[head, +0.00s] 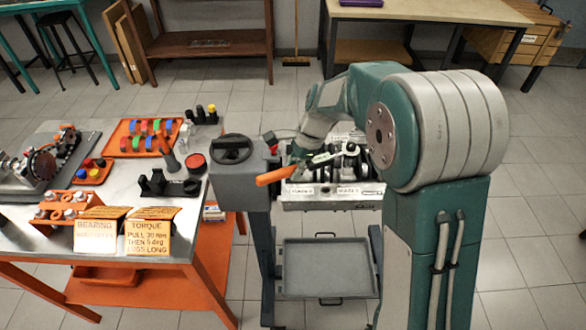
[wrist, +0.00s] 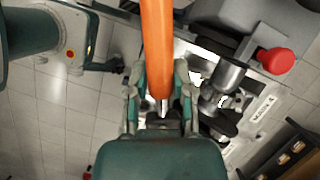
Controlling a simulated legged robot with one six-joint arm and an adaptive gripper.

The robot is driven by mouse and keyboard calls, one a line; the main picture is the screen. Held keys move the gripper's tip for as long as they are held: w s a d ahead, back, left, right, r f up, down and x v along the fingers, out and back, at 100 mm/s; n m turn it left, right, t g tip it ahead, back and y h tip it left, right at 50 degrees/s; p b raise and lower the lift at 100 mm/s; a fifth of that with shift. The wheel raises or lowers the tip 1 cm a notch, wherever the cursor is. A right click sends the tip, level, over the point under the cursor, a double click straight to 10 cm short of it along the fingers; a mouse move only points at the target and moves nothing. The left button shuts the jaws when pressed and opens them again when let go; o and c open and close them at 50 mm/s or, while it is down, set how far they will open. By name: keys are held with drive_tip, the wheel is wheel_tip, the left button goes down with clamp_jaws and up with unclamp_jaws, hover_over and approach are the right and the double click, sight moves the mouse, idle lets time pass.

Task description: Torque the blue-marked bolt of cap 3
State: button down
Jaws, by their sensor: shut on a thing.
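My gripper (wrist: 160,84) is shut on an orange-handled tool, which looks like the torque wrench (wrist: 156,40). Its orange handle also shows in the head view (head: 275,176), sticking out to the left over the front-left of the engine block. The engine block (head: 335,197) sits on a grey stand with its crank parts facing up. My gripper is above the block's left part. My arm and the tool hide part of the caps. I cannot make out cap 3, a blue mark, or whether the tool's head touches a bolt.
A grey stand column (head: 238,190) with a dark knob is left of the block. A drip tray (head: 326,268) hangs below. The workbench (head: 190,230) at left holds an orange tray (head: 145,138), a bolt rack (head: 70,208) and instruction cards (head: 148,238). Open tiled floor lies behind.

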drive_tip(key=shift+w+a+m+t, duration=0.25)
drive_tip(key=shift+w+m, duration=0.25)
drive_tip(key=shift+w, duration=0.2)
drive_tip(key=shift+w+a+m+t, duration=0.2)
drive_tip(key=shift+w+m, duration=0.3)
drive_tip(key=shift+w, duration=0.2)
idle(2.5)
drive_tip(key=shift+w+a+m+t, duration=0.2)
drive_tip(key=shift+w+m+t, duration=0.15)
drive_tip(key=shift+w+m, duration=0.8)
idle(3.0)
